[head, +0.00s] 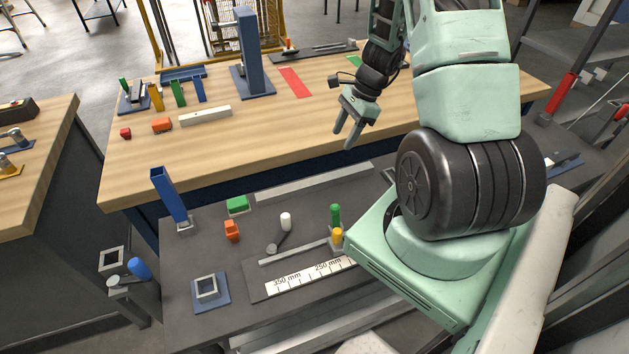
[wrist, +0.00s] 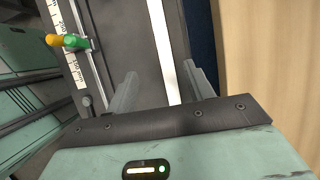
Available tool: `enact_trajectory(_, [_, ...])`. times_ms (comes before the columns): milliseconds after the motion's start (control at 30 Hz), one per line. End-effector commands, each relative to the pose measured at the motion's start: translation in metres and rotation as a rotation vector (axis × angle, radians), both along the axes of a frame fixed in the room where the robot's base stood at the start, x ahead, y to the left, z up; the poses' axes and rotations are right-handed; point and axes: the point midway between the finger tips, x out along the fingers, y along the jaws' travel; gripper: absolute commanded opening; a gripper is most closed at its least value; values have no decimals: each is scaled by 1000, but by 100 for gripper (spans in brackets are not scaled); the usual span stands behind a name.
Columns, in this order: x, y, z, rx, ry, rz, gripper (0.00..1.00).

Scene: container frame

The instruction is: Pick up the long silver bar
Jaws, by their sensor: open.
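The long silver bar (head: 313,183) lies on the dark lower bench top, close beside the wooden table. In the wrist view the bar (wrist: 166,50) runs lengthwise, and its near part shows between my fingers, closer to the right one. My gripper (head: 343,138) is open and empty, pointing down, and appears to be above the bar. The fingers (wrist: 160,75) show no contact with the bar. My arm hides part of the bench to the right in the head view.
A ruler fixture (head: 300,278) with green and yellow knobs lies in front of the bar. A green block (head: 237,205), an orange block (head: 232,230) and a blue post (head: 169,196) stand to the left.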

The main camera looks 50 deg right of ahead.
Motion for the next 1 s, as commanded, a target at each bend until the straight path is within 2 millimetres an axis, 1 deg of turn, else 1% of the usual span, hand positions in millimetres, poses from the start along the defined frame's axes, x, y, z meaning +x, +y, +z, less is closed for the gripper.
enact_trajectory(33, [1, 5, -8, 4, 5, 4, 53])
enact_trajectory(300, [10, 25, -59, 5, 3, 5, 53])
enact_trajectory(400, [13, 31, -76, 4, 3, 6, 53])
enact_trajectory(500, [17, 36, -89, 3, 1, 7, 53])
enact_trajectory(600, [19, 39, -97, 1, 0, 8, 53])
enact_trajectory(833, [22, 44, -107, 2, 1, 8, 53])
enact_trajectory(1000, [30, 52, -123, 4, 1, 7, 53])
